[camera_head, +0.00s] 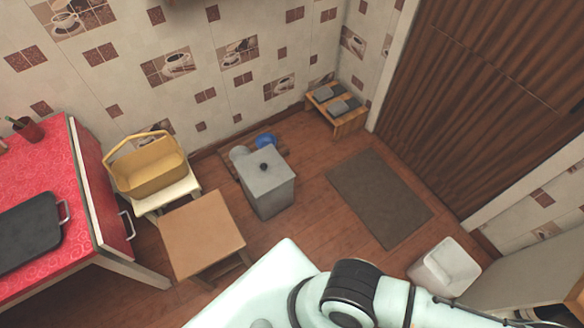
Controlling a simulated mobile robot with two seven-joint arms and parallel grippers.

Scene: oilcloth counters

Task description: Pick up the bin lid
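A grey box-shaped bin (272,198) stands on the wooden floor near the back wall. Its flat grey lid (255,179) lies on top and carries a small dark knob (263,167). A white bin-like container (432,281) with a pale top stands at the lower right; I cannot tell whether that top is a separate lid. Neither of my grippers is in view. Part of my own white arm shows at the bottom.
A yellow basket (150,177) sits on a pale stool (162,203), beside a brown stool (202,235). A red counter (35,169) bears a dark tray (28,232). A blue item (265,140) lies behind the bin. A dark mat (378,197) lies flat on open floor; a slatted rack (352,125) stands at the back.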

